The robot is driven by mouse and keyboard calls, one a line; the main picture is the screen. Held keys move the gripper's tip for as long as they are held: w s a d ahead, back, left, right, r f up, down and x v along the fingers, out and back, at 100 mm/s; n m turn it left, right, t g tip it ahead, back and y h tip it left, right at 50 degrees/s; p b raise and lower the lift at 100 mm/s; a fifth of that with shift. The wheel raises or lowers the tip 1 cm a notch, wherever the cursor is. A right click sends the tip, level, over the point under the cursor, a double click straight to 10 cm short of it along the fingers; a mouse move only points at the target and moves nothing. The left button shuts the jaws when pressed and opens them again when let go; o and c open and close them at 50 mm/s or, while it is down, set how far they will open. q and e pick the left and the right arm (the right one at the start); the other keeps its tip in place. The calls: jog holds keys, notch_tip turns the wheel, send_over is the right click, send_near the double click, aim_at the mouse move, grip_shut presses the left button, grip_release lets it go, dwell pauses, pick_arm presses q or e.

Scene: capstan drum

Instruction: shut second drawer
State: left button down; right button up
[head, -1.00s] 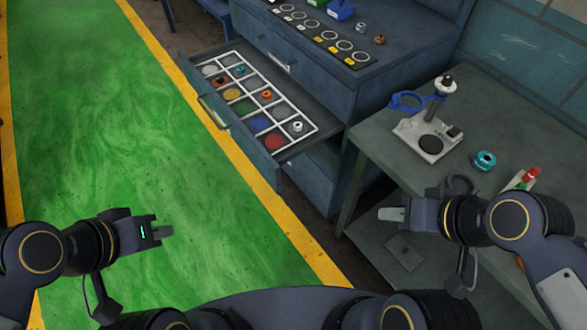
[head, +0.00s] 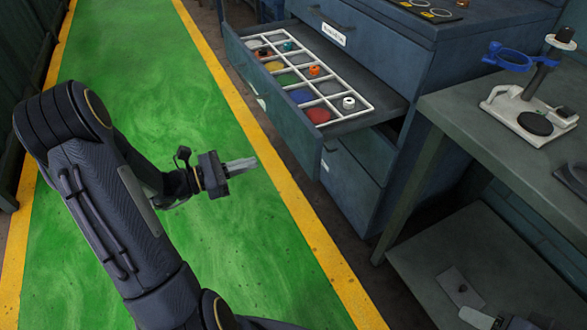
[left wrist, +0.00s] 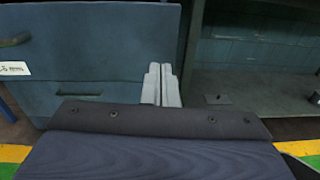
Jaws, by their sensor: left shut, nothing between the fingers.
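The second drawer (head: 330,122) of the blue cabinet stands pulled out, its white-framed compartments holding coloured discs and small parts. Its blue front (head: 285,112) faces the green floor. My left gripper (head: 254,163) is shut and empty, out in front of the drawer front and apart from it, fingers pointing right. In the left wrist view the shut fingers (left wrist: 162,85) show near the right edge of a blue panel (left wrist: 100,40) with a handle and label, apparently the drawer front. My right gripper (head: 478,318) shows only partly at the bottom right; its jaw state is unclear.
The closed top drawer (head: 350,50) is above, and a lower drawer (head: 350,185) is below. A grey workbench (head: 480,110) with a stand (head: 535,110) and a lower shelf (head: 450,250) is at the right. The green floor (head: 270,260) before the cabinet is clear.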

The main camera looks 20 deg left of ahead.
pick_arm(q)
jog(key=a+f, duration=0.1)
jog(key=f, duration=0.1)
jog(key=n+b, duration=0.1)
jog(key=b, duration=0.1)
send_near(305, 145)
jog(key=shift+t+y, duration=0.3)
jog(key=shift+t, duration=0.1)
jog(key=x, duration=0.7)
jog(key=shift+s+d+f, duration=0.1)
jog(key=shift+s+f, duration=0.05)
pick_arm(e)
notch_tip(305, 145, down, 3)
jog(key=shift+r, duration=0.1)
jog(key=shift+w, duration=0.1)
